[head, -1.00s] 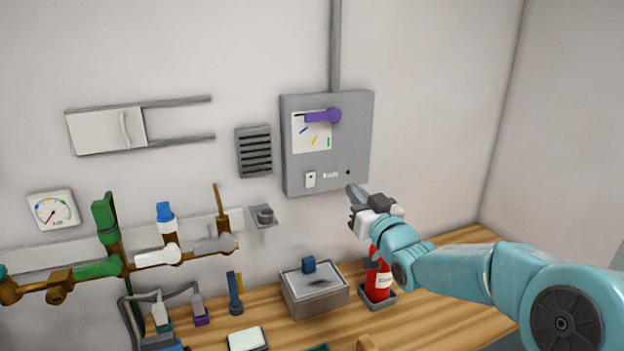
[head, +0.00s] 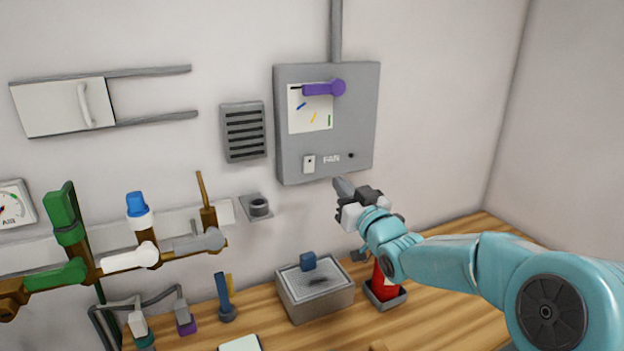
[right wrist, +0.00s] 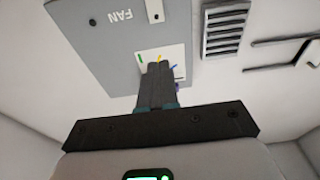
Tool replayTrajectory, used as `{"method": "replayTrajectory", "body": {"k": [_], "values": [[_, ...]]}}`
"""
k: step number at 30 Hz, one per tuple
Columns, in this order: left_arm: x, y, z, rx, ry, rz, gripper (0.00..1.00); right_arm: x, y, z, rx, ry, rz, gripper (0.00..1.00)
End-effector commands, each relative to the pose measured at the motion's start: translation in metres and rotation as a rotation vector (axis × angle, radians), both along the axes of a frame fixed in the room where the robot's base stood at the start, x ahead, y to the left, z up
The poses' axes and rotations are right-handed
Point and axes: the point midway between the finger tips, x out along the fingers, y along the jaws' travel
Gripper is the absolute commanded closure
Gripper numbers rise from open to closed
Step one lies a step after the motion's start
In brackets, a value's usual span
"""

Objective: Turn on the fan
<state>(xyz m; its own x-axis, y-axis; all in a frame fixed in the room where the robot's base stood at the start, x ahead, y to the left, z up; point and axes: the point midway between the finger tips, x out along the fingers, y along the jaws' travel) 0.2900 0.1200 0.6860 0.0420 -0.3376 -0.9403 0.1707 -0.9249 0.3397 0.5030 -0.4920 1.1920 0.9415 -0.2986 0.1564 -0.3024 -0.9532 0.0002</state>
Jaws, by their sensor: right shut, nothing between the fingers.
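The fan box (head: 355,120) is a grey wall panel labelled FAN. It has a small white switch (head: 309,164) at lower left, a dark round spot at lower right, and a purple lever (head: 322,88) over a white plate with coloured marks. The lever lies about level, pointing left. My right gripper (head: 342,186) is shut and empty, just below the box's lower edge, to the right of the switch. In the right wrist view its closed fingers (right wrist: 157,85) point toward the box (right wrist: 95,50), with the switch (right wrist: 155,10) near the top. My left gripper is not in view.
A slatted vent (head: 244,132) is left of the box. Pipes with green, blue and white valve handles (head: 130,258) run along the left. A grey tray-like box (head: 316,290) and a red bottle (head: 384,285) stand on the wooden counter below.

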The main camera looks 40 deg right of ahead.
Motion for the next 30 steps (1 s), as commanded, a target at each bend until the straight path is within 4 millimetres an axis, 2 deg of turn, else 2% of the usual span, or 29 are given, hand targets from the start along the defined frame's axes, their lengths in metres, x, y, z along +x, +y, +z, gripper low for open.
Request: {"method": "replayTrajectory", "body": {"k": [1,6,20,25,30], "values": [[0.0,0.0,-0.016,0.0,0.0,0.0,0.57,-0.001,0.0,-0.015,0.0,0.0,0.0,1.0],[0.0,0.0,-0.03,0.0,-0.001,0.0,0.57,-0.004,0.001,-0.029,0.0,-0.001,0.0,1.0],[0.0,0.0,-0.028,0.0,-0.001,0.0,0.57,-0.001,0.0,-0.029,0.0,0.0,0.0,1.0],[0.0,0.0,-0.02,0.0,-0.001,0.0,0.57,0.018,-0.005,-0.024,0.001,-0.002,0.001,1.0],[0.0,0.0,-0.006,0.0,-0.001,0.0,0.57,0.053,-0.016,-0.017,0.001,0.0,0.002,1.0]]}}
